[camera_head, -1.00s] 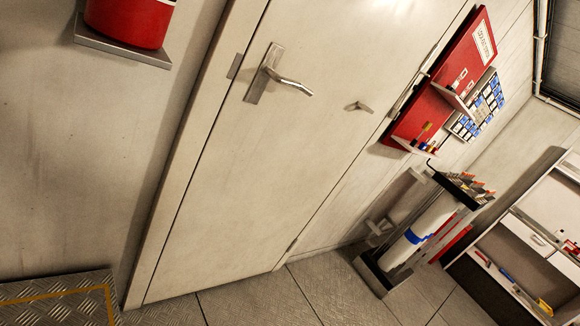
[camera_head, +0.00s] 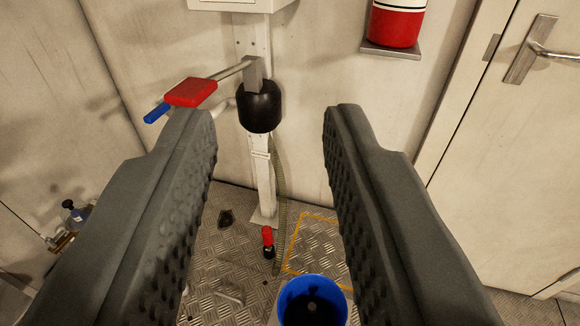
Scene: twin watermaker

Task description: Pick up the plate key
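My gripper (camera_head: 272,118) is open and empty, its two dark ridged fingers wide apart on either side of the view. No thing can be told for sure as the plate key. A small red and black object (camera_head: 267,242) is on the checkered metal floor, beyond and below the fingers, near the foot of a white post. A small dark piece (camera_head: 225,218) lies to its left on the floor. A thin greyish shape (camera_head: 230,292) also lies on the floor at lower left, too unclear to name. The fingers hide parts of the floor on both sides.
The white post (camera_head: 265,185) carries a black cylinder (camera_head: 260,106) and a red block (camera_head: 191,92) with a blue end. A blue bucket-like container (camera_head: 313,302) stands below. A red canister (camera_head: 397,22) sits on a shelf; a door (camera_head: 520,150) is at right.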

